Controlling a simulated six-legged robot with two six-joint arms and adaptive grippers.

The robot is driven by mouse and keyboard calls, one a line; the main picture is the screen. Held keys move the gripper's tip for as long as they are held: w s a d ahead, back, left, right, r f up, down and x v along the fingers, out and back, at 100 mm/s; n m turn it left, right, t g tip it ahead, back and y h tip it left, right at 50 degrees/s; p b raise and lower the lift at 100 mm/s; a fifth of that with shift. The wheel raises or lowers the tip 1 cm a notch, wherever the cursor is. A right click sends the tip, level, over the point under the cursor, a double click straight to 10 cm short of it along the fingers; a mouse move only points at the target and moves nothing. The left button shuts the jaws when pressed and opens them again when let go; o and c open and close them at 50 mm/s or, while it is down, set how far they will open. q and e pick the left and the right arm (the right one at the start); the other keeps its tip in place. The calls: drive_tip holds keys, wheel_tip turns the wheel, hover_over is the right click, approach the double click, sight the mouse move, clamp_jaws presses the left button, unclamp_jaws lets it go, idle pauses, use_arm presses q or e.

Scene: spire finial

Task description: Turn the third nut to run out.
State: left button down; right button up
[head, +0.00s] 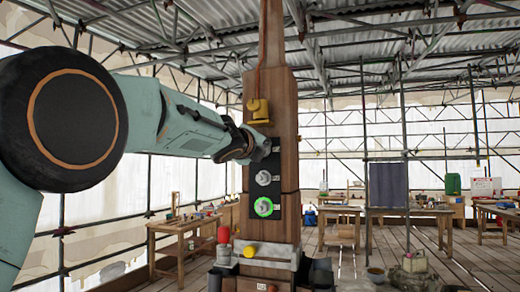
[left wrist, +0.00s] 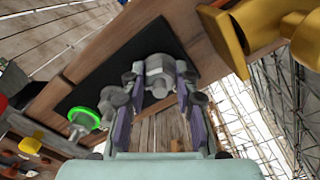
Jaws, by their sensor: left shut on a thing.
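A wooden post (head: 280,100) carries a dark upright plate (head: 268,190) with a column of grey nuts. My left gripper (head: 268,148) is at the plate's upper end, shut on the top nut. In the left wrist view its fingers (left wrist: 160,88) stand on both sides of this grey nut (left wrist: 157,72). A middle nut (head: 263,178) sits below it, clear of the gripper. The lowest nut (head: 264,207) has a bright green ring around it; this ringed nut also shows in the left wrist view (left wrist: 84,119). My right gripper is not in view.
A yellow fitting (head: 258,110) sticks out of the post just above my gripper, close to it in the left wrist view (left wrist: 232,30). Red and yellow knobs (head: 223,235) stand near the post's foot. Workbenches (head: 180,228) stand behind.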

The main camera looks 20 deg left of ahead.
use_arm(q)
drive_tip(key=shift+f+n+p, duration=0.15)
drive_tip(key=shift+n+p, duration=1.35)
drive_tip(key=shift+n, duration=7.5)
drive_tip(key=c, duration=1)
unclamp_jaws()
drive_tip(key=shift+r, duration=0.2)
drive_tip(key=shift+s, duration=0.1)
